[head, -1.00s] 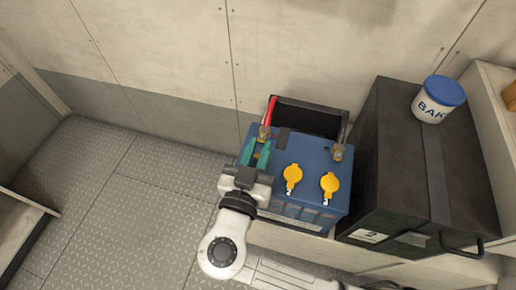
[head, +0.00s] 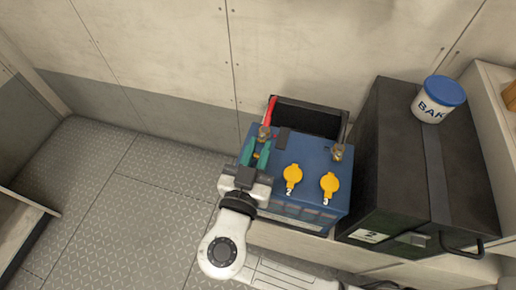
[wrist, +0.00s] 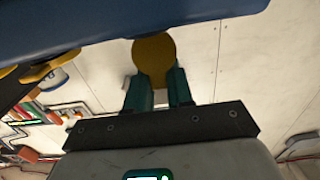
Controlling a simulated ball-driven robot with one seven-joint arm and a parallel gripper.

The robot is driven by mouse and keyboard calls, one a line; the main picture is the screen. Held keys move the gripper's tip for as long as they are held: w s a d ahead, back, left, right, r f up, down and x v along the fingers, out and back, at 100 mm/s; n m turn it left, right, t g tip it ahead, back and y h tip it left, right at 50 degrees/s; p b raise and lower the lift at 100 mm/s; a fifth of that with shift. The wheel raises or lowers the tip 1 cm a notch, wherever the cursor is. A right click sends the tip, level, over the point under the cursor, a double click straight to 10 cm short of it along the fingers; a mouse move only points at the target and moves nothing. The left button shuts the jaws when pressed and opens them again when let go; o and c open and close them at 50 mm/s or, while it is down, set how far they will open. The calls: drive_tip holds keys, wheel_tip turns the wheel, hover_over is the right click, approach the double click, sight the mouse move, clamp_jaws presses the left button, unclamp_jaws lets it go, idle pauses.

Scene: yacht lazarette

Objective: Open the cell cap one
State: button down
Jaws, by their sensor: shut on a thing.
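The blue battery (head: 312,165) has two yellow cell caps on its top, marked 2 (head: 292,175) and 3 (head: 329,183). My gripper (head: 255,154) is at the battery's left part, its green fingers shut on a third yellow cap, cell cap one (head: 256,156), mostly hidden by the fingers in the head view. In the wrist view, this cap (wrist: 154,58) is a round yellow disc at the tips of my gripper's fingers (wrist: 158,85), beside the blue battery edge (wrist: 110,22). How far it is lifted from its hole I cannot tell.
A red cable (head: 270,112) and a dark cable (head: 344,127) meet terminals at the battery's back corners. A large black case (head: 395,150) bearing a white jar with blue lid (head: 438,100) stands right. Left floor is clear.

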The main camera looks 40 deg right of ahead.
drive_tip(key=shift+f, duration=0.1)
drive_tip(key=c, duration=1.1)
unclamp_jaws()
drive_tip(key=v, duration=1)
drive_tip(key=shift+s+a, duration=0.2)
drive_tip(key=shift+a, duration=0.15)
